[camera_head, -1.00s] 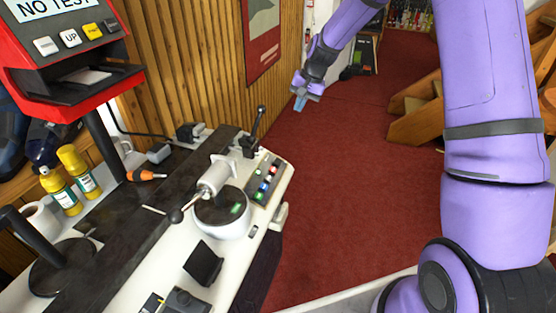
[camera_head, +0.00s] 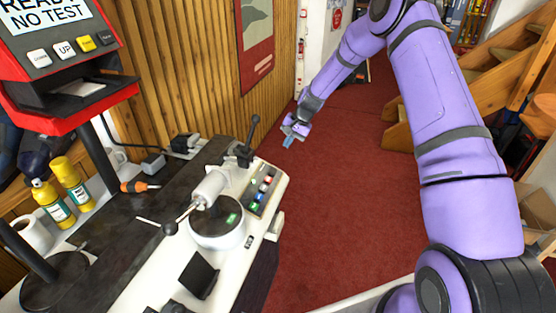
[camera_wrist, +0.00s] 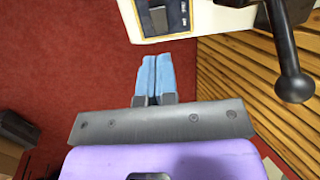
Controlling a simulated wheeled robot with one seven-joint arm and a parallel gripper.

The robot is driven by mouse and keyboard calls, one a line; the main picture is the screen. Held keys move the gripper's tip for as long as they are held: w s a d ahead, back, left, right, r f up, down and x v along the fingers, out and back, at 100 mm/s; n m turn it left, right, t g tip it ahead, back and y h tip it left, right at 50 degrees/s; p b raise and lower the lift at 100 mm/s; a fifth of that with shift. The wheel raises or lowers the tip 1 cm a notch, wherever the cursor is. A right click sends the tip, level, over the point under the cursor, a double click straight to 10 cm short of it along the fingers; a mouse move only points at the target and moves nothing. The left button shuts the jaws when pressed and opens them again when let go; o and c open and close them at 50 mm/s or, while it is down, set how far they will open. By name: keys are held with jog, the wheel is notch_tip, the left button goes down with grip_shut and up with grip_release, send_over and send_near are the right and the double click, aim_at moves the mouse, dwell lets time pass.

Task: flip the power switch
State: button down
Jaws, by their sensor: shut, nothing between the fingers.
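A white bench machine (camera_head: 140,278) stands at the left in the head view. Its control panel (camera_head: 265,190) has several coloured buttons and switches, too small to tell apart. A small dark switch-like part (camera_head: 249,241) sits on the machine's white front side. I cannot tell which of these is the power switch. My gripper (camera_head: 288,141), with blue fingertips, is shut and empty. It is beyond and right of the panel, apart from it, over the red floor. In the wrist view the blue fingers (camera_wrist: 154,75) are together, and the panel's edge (camera_wrist: 165,15) shows ahead, partly cut off.
A black lever (camera_head: 248,140) stands up beside the panel; its knob (camera_wrist: 294,86) is right of my fingers in the wrist view. A round-based unit with a handle (camera_head: 217,225) is left of the panel. A slatted wall (camera_head: 180,70) is behind. The red floor (camera_head: 340,230) is clear.

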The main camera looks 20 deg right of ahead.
aim_at(270, 173)
jog(key=x, duration=1.3)
jog(key=shift+a+f, duration=0.15)
jog(key=shift+f, duration=0.15)
